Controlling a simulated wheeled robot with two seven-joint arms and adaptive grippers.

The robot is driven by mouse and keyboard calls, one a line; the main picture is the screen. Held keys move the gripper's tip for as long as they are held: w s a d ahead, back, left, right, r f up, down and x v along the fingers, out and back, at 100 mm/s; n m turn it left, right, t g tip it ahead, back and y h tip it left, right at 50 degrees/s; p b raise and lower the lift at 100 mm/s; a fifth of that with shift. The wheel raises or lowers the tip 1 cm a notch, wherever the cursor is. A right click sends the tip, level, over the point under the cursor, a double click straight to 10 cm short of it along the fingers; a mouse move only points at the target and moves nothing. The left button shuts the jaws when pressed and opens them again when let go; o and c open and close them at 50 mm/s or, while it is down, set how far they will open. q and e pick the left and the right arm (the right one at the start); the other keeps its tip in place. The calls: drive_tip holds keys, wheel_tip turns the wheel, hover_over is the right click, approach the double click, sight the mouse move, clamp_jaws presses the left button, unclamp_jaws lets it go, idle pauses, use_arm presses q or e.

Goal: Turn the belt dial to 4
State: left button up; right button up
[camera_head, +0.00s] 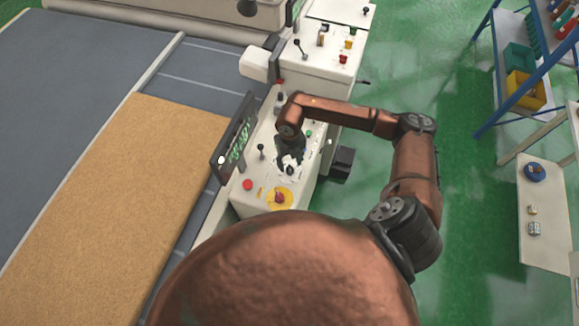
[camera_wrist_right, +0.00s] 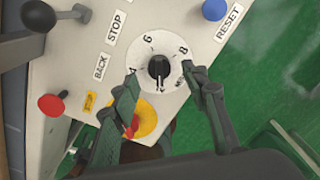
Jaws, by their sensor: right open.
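The belt dial (camera_wrist_right: 160,67) is a black knob on a white numbered disc, seen in the right wrist view. The numbers 6 and 8 are readable along its upper edge; the left-hand mark is partly covered by a finger. The knob's ridge runs roughly up and down in the picture, with a light mark at its lower end. My right gripper (camera_wrist_right: 163,82) is open, with one finger on each side of the knob and gaps between. In the head view my right gripper (camera_head: 290,157) is over the control panel (camera_head: 248,197). My left gripper is not in view.
A blue button (camera_wrist_right: 214,9), a red button (camera_wrist_right: 51,105) and a black lever (camera_wrist_right: 40,16) surround the dial. A red knob on a yellow disc (camera_head: 279,197) sits at the panel's near end.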

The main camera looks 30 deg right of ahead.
sight(290, 167)
drive_tip(key=shift+f+p, duration=0.35)
drive_tip(key=shift+f, duration=1.65)
drive_tip(key=shift+c, duration=0.3)
drive_tip(key=c, duration=1)
drive_tip(key=shift+a, duration=0.2)
clamp_jaws()
drive_tip(key=shift+d, duration=0.15)
